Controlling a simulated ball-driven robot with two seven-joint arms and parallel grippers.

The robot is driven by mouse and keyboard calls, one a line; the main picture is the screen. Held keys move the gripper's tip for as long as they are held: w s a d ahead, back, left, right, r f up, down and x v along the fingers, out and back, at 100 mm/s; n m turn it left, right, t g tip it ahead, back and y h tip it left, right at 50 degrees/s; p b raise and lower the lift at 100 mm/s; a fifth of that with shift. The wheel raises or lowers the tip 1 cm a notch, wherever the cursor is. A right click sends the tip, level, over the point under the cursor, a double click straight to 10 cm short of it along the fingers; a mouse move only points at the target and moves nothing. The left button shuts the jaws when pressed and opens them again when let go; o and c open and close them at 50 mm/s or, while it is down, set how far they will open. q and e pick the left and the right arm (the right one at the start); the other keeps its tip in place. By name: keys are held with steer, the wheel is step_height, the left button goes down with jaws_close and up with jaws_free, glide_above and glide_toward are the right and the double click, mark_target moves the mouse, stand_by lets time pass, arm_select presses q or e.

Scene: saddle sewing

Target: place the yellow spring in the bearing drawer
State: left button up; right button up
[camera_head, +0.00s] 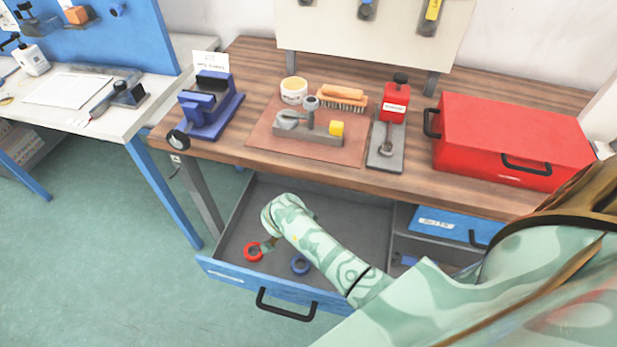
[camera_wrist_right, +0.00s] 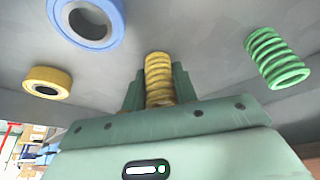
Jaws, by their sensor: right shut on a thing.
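The yellow spring (camera_wrist_right: 159,78) stands between the two fingers of my right gripper (camera_wrist_right: 158,88) in the right wrist view, gripped. In the head view my right arm reaches down into the open drawer (camera_head: 225,269) with the blue front; its hand hides the spring there. The drawer's label is too small to read. Inside lie a red ring-shaped bearing (camera_head: 253,252) and a blue one (camera_head: 300,264). The right wrist view shows a blue bearing (camera_wrist_right: 88,22), a yellow bearing (camera_wrist_right: 48,82) and a green spring (camera_wrist_right: 278,58) around the gripper. My left gripper is out of view.
The wooden workbench (camera_head: 260,70) above the drawer holds a blue vise (camera_head: 210,105), a mat with tools (camera_head: 275,150), a red stamp-like tool (camera_head: 395,102) and a red toolbox (camera_head: 510,140). A blue-fronted drawer (camera_head: 440,224) sits at the right. The drawer's left rear floor is clear.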

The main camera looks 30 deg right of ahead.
steer(key=shift+f, duration=0.1)
steer(key=o, duration=1.1)
steer(key=shift+r, duration=0.2)
steer(key=p+v, duration=0.3)
steer(key=v, duration=0.4)
steer(key=shift+a+r+p, duration=0.1)
steer(key=shift+r+p, duration=0.1)
steer(key=shift+p, duration=0.2)
